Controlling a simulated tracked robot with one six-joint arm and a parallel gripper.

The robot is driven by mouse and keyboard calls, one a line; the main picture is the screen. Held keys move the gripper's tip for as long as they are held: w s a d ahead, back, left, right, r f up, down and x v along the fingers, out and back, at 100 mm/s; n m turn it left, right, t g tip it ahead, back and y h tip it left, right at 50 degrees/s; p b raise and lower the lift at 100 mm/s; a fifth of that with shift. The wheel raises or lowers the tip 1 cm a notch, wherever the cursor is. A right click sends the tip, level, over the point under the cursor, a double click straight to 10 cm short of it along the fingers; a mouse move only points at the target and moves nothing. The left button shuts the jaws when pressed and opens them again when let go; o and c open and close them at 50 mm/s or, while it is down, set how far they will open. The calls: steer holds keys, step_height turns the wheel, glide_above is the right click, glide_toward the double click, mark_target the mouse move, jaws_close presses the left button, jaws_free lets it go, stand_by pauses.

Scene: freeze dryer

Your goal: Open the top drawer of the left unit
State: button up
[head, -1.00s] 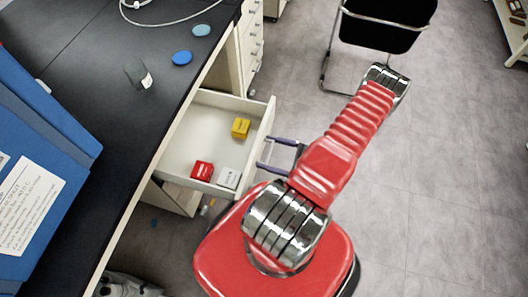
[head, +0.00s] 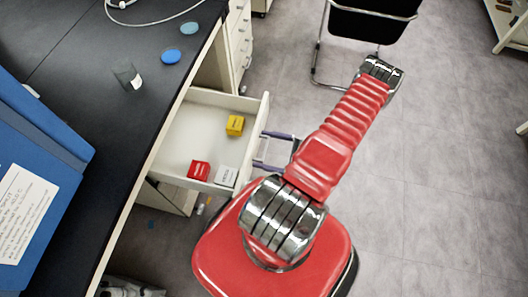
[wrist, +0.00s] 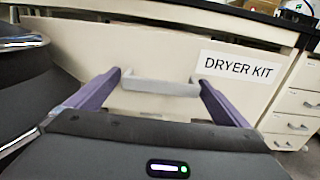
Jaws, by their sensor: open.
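The top drawer (head: 204,121) of the left unit stands pulled out from under the black bench in the head view. Whether the fingers touch the handle is unclear.
The black bench top (head: 95,110) holds blue binders (head: 40,130), blue discs (head: 171,56) and a small glass (head: 128,76). Another drawer unit (head: 238,45) stands beyond. A black chair (head: 370,20) stands at the back.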

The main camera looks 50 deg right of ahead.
steer(key=v, duration=1.3)
steer(key=shift+s, duration=0.35)
steer(key=shift+d, duration=0.1)
